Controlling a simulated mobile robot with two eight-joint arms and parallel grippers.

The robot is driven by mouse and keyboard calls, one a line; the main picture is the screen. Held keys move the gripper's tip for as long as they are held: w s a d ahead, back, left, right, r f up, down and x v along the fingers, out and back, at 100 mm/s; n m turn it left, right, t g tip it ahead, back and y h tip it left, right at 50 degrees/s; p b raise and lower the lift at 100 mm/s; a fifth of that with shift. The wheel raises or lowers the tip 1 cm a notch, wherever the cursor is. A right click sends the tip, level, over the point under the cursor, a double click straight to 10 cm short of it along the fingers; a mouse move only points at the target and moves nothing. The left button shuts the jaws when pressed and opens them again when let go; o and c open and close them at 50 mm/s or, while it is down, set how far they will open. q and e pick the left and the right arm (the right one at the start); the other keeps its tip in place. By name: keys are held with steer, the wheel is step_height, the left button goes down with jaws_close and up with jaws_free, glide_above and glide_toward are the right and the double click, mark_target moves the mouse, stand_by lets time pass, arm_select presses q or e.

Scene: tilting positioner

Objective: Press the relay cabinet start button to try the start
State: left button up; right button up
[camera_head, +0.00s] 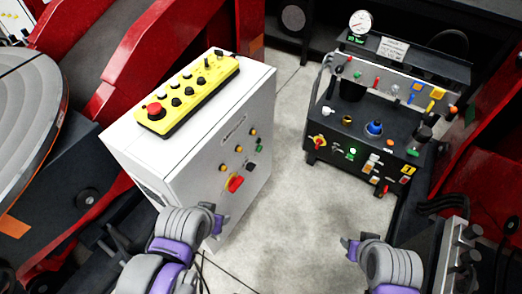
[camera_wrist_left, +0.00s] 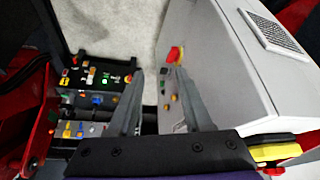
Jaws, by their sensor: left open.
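The white relay cabinet (camera_head: 190,165) stands left of centre in the head view. Its front panel has a red rotary switch (camera_head: 235,183), several small yellow buttons (camera_head: 239,149) and a small green button (camera_head: 260,140) at the upper right; the labels are unreadable. In the left wrist view the cabinet (camera_wrist_left: 235,85) fills the right side, its panel seen obliquely with the red switch (camera_wrist_left: 174,54). My left gripper (camera_head: 219,222) is below the panel in the head view, apart from the buttons; its fingers (camera_wrist_left: 160,72) are open and empty. My right gripper (camera_head: 352,250) is at lower right, finger gap unclear.
A yellow pendant (camera_head: 190,93) with a red mushroom button lies on the cabinet top. A black test bench (camera_head: 345,115) with a gauge, knobs and lit buttons stands to the right. Red machine frames flank both sides. Bare grey floor (camera_head: 300,215) lies between cabinet and bench.

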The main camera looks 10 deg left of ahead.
arm_select(q)
jaws_close()
stand_by(1.5)
